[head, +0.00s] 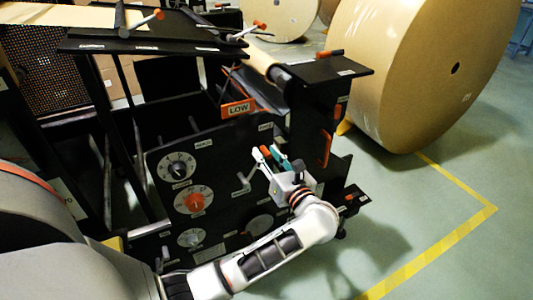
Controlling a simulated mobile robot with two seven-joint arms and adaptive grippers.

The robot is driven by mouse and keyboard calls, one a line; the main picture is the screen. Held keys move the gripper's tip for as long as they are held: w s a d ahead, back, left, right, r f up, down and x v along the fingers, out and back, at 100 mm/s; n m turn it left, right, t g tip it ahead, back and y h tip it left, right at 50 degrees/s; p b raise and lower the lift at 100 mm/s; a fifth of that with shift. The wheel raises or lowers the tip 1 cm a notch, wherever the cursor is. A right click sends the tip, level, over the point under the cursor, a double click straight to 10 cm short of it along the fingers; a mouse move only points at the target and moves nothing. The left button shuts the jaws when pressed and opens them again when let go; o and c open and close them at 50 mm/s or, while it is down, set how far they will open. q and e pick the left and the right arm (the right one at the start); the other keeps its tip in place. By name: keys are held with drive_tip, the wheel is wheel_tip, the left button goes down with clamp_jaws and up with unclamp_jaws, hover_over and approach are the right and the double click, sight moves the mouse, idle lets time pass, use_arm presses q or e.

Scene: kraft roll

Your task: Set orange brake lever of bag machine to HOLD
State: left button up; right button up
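The bag machine (222,146) is a black frame with a dark front panel carrying round dials. My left gripper (267,154) is at the right part of this panel, its fingers pointing up and left. A small orange handle end (265,151) shows between or just behind its fingers. I cannot tell whether the fingers touch it or are closed on it. Teal parts show beside the fingers. The small label plates near the handle are too small to read, so its setting cannot be told. My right gripper is not in view.
An orange dial (193,201) sits between two grey dials. An orange LOW sign (238,108) is above the panel. Another orange lever (324,149) is on the right post. A large kraft roll (420,70) stands at the right. Green floor with a yellow line (440,250) is clear.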

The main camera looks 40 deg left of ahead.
use_arm(q)
drive_tip(key=shift+w+a, duration=0.25)
drive_tip(key=shift+a, duration=0.4)
clamp_jaws()
